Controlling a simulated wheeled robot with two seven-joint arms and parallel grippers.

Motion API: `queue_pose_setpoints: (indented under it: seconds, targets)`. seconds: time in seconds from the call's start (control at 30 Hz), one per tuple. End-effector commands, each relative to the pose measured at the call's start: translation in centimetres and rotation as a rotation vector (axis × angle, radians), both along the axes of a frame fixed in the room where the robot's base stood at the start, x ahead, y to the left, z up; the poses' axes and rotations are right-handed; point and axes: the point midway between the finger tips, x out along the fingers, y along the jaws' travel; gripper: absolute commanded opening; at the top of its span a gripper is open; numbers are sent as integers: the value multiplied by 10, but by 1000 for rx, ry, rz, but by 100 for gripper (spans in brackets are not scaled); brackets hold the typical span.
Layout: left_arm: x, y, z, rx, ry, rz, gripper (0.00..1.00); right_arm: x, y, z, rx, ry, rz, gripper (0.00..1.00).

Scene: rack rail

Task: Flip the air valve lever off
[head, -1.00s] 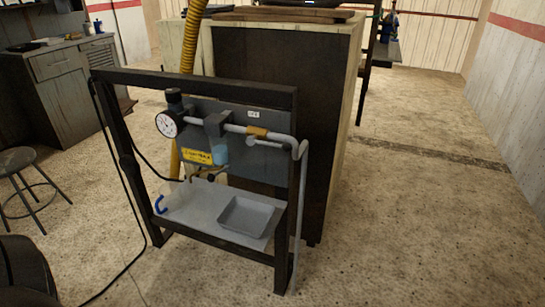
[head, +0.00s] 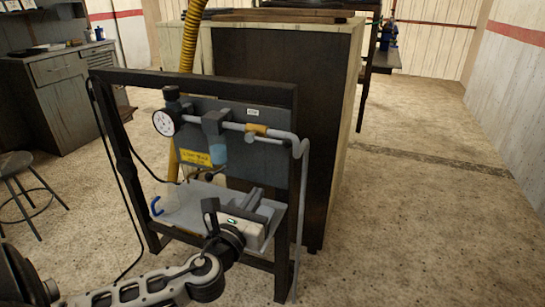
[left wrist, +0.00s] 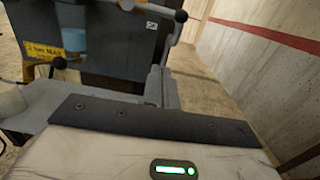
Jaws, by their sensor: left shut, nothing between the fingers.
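The air valve, a brass-coloured body (head: 256,129), sits on the grey pipe across the upper part of the dark frame. A thin grey lever (head: 262,140) lies along the pipe just below it. My left gripper (head: 262,196) is shut and empty, in front of the frame's lower shelf, below the valve and apart from it. Its fingers (left wrist: 160,85) point toward the panel in the left wrist view, where the valve is cut off at the top edge. My right gripper is not in view.
A pressure gauge (head: 163,123), a blue-bowled regulator (head: 217,152) and a yellow sign (head: 195,158) are on the panel. Floor at right (head: 420,230) is clear.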

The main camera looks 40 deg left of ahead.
Motion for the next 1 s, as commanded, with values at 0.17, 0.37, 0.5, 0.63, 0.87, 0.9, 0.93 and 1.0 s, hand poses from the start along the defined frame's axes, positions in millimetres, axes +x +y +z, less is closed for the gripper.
queue_pose_setpoints:
  seconds: [0.17,0.37,0.5,0.63,0.87,0.9,0.93,1.0]
  targets:
    - [3,1,0,-3,0,0,0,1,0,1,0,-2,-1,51]
    - [30,7,3,-4,-4,1,0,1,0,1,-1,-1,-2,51]
    - [59,14,4,-6,-4,2,0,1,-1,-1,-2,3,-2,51]
    - [87,21,5,-7,-3,2,0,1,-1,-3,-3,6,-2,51]
    - [102,25,33,-6,0,-1,0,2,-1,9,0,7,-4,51]
    - [103,25,36,-7,-1,-1,0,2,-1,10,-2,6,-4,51]
    - [103,25,38,-7,-1,0,0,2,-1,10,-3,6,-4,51]
    - [104,25,42,-7,0,0,0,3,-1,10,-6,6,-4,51]
